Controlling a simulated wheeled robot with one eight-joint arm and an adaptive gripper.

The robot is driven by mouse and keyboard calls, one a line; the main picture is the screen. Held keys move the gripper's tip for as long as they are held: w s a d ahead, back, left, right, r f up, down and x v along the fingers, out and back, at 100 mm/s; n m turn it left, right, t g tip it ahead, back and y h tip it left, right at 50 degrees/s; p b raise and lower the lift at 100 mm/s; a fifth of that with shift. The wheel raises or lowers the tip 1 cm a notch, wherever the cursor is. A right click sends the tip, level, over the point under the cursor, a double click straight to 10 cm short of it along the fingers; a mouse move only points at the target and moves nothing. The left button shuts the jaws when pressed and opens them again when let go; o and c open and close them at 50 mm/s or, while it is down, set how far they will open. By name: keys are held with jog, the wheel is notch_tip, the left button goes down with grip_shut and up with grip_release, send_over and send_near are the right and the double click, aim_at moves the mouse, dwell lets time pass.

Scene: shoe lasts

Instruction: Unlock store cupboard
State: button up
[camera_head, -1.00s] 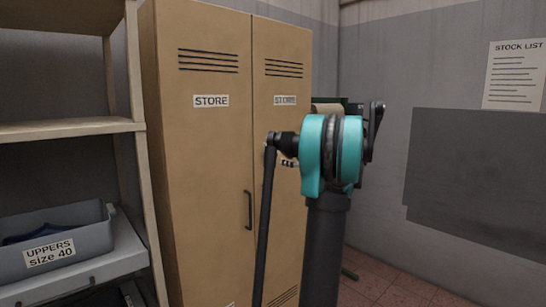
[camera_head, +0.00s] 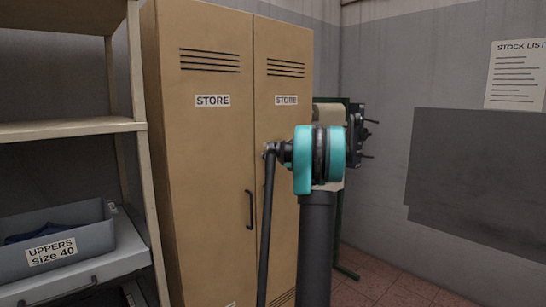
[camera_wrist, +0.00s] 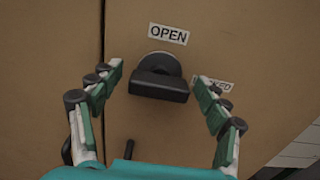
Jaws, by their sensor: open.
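The tan store cupboard (camera_head: 205,160) stands closed in the head view, with two STORE labels and a black pull handle (camera_head: 249,210) on the left door. In the wrist view a black lock knob (camera_wrist: 158,86) sits on the cupboard door (camera_wrist: 140,128). An OPEN label (camera_wrist: 168,34) is above it, and a partly hidden label ending in "KED" (camera_wrist: 214,84) is at its right. The knob's bar lies nearly level. My gripper (camera_wrist: 159,73) is open, its fingers on either side of the knob, apparently clear of it. My arm hides the knob in the head view.
A shelf unit (camera_head: 70,131) with a grey UPPERS bin (camera_head: 62,236) stands close at the left. A green-framed stand (camera_head: 342,225) is behind my arm at the right. A stock list (camera_head: 517,75) and dark panel (camera_head: 475,165) are on the right wall.

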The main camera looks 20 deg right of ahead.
jog(key=c, duration=1.2)
jog(key=shift+o, duration=0.2)
jog(key=n, duration=0.4)
jog(key=shift+n, duration=0.4)
jog(key=n, duration=0.4)
jog(key=shift+a+n, duration=0.15)
jog(key=shift+n, duration=0.15)
jog(key=n, duration=0.4)
jog(key=shift+s+f, duration=0.1)
jog(key=shift+f, duration=0.05)
jog(key=shift+f+n, duration=0.1)
jog(key=shift+n, duration=2.1)
